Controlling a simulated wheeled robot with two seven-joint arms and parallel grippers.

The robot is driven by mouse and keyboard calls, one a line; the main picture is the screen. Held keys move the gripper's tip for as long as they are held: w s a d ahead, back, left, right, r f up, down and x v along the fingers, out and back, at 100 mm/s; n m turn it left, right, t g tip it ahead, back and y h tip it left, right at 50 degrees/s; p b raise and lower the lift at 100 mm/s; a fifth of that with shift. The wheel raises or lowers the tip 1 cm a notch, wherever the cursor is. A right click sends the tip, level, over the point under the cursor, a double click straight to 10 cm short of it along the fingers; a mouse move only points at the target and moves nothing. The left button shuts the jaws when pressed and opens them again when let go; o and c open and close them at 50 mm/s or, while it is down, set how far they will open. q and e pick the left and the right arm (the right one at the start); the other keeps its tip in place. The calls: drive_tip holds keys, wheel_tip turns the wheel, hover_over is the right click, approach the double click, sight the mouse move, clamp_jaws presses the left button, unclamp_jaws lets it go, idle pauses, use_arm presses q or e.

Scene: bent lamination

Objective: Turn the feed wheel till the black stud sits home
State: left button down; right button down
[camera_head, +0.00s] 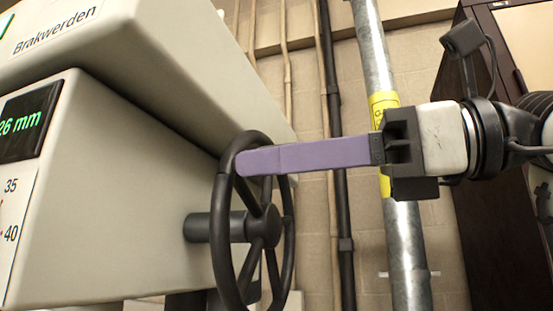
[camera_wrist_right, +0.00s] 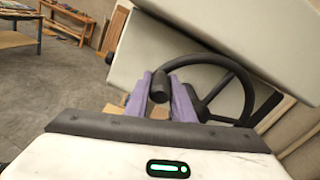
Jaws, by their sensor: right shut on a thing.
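The feed wheel (camera_head: 262,228) is a dark spoked handwheel on a short shaft at the side of a pale machine. My right gripper (camera_head: 240,163) has long purple fingers that reach in from the right to the upper rim. In the right wrist view, a short dark cylindrical grip (camera_wrist_right: 159,87) sits between the purple fingers, with the wheel (camera_wrist_right: 205,60) behind it. The fingers are shut on this grip; the head view hides it behind them. I cannot pick out a separate black stud in either view. My left gripper is not in view.
The pale machine body (camera_head: 125,190) fills the left, with a green-digit display (camera_head: 28,122) ending in "26 mm" and a scale showing 35 and 40. A grey pipe with a yellow band (camera_head: 383,103) stands behind my right gripper. A wooden bench (camera_wrist_right: 20,40) stands far off across open floor.

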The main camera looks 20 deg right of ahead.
drive_tip(key=c, duration=1.5)
unclamp_jaws()
drive_tip(key=shift+a+f, duration=0.1)
drive_tip(key=shift+f, duration=0.05)
drive_tip(key=shift+c, duration=0.2)
drive_tip(key=b+v, duration=0.1)
drive_tip(key=v, duration=0.9)
drive_tip(key=shift+s, duration=0.2)
